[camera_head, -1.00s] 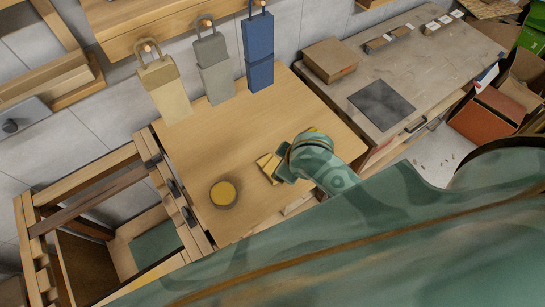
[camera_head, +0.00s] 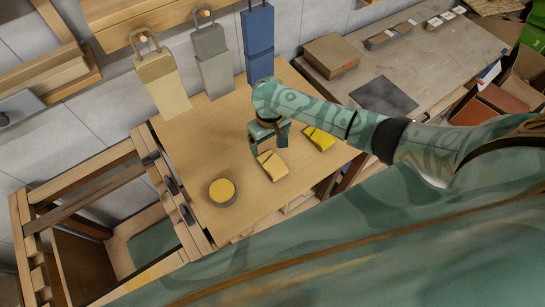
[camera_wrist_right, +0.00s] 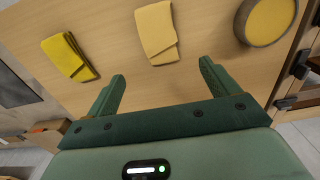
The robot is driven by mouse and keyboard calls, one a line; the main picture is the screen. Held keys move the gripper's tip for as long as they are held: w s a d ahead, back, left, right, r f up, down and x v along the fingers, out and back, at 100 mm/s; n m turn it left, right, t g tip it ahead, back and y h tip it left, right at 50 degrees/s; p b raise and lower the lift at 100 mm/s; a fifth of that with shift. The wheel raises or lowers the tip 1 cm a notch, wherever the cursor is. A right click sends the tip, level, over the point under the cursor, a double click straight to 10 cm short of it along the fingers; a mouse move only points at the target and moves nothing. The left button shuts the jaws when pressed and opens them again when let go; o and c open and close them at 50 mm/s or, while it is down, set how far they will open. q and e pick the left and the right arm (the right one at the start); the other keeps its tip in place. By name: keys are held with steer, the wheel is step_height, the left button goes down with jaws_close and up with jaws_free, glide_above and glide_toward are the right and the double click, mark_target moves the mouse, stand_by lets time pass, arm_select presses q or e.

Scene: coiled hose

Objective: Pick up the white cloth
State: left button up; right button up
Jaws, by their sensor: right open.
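No plainly white cloth shows; the palest one on the wooden table is a folded cream-yellow cloth (camera_head: 272,167), also in the right wrist view (camera_wrist_right: 157,33). A brighter yellow folded cloth (camera_head: 319,139) lies to its right, and shows at the left of the wrist view (camera_wrist_right: 68,57). My right gripper (camera_head: 271,146) is open and empty, just behind the cream cloth in the head view. In the wrist view, the cream cloth lies beyond the gap between its fingertips (camera_wrist_right: 162,73), apart from them. My left gripper is not in view.
A round tub with a yellow top (camera_head: 222,191) stands on the table (camera_head: 185,150), left of the cloths. Cream (camera_head: 162,85), grey (camera_head: 213,62) and blue (camera_head: 258,42) pieces hang from pegs behind. A wooden frame (camera_head: 80,200) adjoins the left edge.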

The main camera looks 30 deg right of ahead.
steer(key=b, duration=0.1)
glide_above(271, 160)
steer(key=f, duration=0.4)
steer(key=shift+w+f, duration=0.25)
steer(key=shift+w, duration=0.05)
steer(key=f, duration=0.1)
steer(key=f+b, duration=0.1)
steer(key=f, duration=0.1)
steer(key=f+b, duration=0.1)
steer(key=shift+s+f, duration=0.25)
steer(key=shift+s, duration=0.05)
steer(key=shift+f+b, duration=0.35)
steer(key=shift+f, duration=0.1)
steer(key=shift+r, duration=0.1)
steer(key=c, duration=1.2)
steer(key=shift+o, duration=0.2)
